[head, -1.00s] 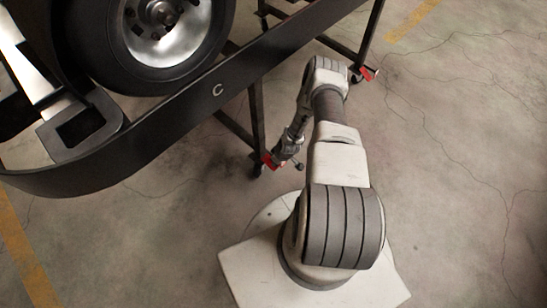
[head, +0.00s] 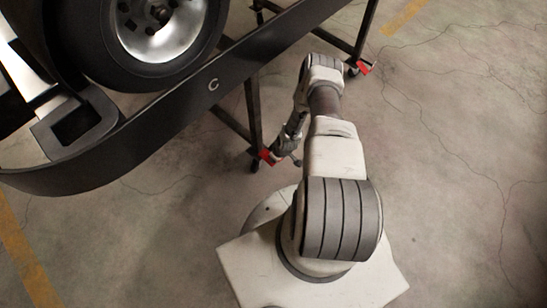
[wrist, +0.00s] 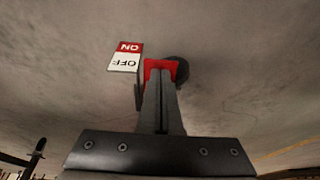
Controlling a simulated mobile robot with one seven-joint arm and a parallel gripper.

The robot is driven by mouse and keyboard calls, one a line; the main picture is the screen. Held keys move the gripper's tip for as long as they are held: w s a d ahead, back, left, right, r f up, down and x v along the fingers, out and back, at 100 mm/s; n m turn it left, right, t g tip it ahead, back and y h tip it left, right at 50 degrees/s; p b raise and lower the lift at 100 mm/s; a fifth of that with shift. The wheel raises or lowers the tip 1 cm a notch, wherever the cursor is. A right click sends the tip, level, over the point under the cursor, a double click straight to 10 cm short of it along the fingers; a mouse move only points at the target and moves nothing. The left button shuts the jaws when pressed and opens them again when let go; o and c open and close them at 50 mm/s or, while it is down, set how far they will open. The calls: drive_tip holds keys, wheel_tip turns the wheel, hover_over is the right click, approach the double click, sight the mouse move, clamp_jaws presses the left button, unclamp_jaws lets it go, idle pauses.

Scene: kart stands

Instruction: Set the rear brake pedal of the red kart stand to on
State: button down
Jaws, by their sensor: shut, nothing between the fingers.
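A red brake pedal (head: 267,156) sits low at a caster at the foot of the kart stand's near leg. It also shows in the wrist view (wrist: 158,64), beside a dark caster wheel (wrist: 181,70). A sign marked ON in red and OFF in white (wrist: 126,57) stands left of it, upside down in that view. My gripper (wrist: 162,84) is shut and empty, its fingertips overlapping the lower part of the pedal. I cannot tell whether they touch. In the head view my gripper (head: 283,147) is just right of the pedal. The pedal's tilt is unclear.
The dark stand frame (head: 253,110) carries a kart with a large wheel (head: 160,40). A second red pedal (head: 363,68) shows at another caster, farther off. The concrete floor (head: 450,180) to the right is clear.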

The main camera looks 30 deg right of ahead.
drive_tip(key=shift+s+f, duration=0.1)
drive_tip(key=shift+f, duration=0.1)
drive_tip(key=shift+s+d+f, duration=0.1)
drive_tip(key=shift+s+f, duration=0.1)
drive_tip(key=shift+f, duration=1.25)
